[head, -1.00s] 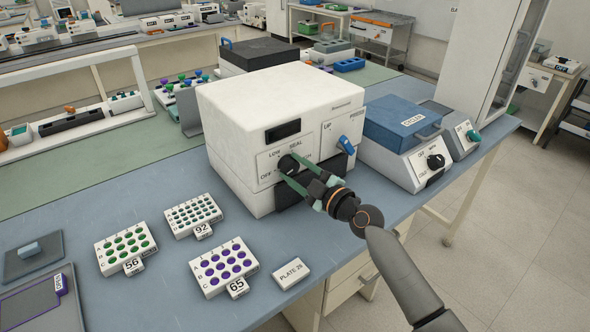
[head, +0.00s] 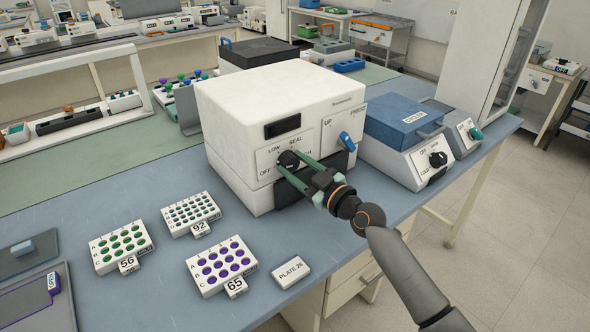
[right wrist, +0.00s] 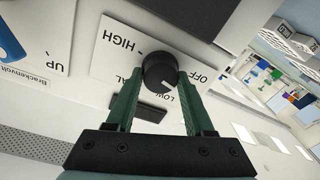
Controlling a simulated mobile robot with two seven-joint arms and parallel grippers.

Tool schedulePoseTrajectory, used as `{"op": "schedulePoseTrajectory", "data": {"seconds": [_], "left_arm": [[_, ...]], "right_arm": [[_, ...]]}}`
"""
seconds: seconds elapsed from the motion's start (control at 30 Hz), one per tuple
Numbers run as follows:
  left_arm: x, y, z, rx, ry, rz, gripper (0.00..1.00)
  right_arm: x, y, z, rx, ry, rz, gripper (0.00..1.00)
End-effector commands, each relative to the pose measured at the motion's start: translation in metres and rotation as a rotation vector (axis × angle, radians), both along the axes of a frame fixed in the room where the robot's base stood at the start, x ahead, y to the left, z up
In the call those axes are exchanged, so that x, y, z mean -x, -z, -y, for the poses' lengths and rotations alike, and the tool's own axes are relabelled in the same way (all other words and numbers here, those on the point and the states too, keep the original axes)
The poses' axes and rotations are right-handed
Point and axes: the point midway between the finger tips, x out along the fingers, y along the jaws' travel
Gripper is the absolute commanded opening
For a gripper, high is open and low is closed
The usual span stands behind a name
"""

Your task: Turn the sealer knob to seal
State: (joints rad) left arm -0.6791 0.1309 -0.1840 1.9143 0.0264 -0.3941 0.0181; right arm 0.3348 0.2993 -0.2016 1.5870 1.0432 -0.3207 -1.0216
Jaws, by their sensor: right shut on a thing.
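The sealer (head: 270,104) is a white box on the blue bench, in the middle of the head view. Its black knob (head: 289,160) sits on a front panel lettered OFF, LOW, SEAL and HIGH. My right gripper (head: 293,166) is shut on the knob, one green finger on each side. In the right wrist view the knob (right wrist: 159,72) is between the tips of the gripper (right wrist: 158,78). The knob's white mark points roughly toward LOW. A finger partly hides the lettering. My left gripper is not in view.
A blue lever (head: 346,141) is on the sealer's front, right of the knob. A blue-lidded cycler (head: 405,120) stands to the right. Well plates (head: 222,266) and a PLATE 26 box (head: 291,272) lie on the bench in front.

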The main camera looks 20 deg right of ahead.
Motion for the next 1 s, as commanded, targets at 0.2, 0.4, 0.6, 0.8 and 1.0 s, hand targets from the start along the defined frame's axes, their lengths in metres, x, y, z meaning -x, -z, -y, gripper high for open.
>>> {"op": "schedulePoseTrajectory", "data": {"seconds": [0.2,0.4,0.6,0.8,1.0], "left_arm": [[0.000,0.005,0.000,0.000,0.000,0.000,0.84],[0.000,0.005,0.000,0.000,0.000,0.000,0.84],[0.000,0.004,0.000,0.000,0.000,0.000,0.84],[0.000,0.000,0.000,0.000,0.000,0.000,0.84],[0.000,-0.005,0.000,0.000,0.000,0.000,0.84]], "right_arm": [[0.000,0.002,0.000,-0.193,-0.002,-0.073,0.00],[0.000,0.002,0.000,-0.372,-0.002,-0.139,0.00],[0.000,0.001,0.000,-0.552,-0.001,-0.205,0.00],[0.000,0.001,0.001,-0.732,-0.001,-0.270,0.00],[0.000,0.001,0.001,-0.913,0.000,-0.336,0.00]]}}
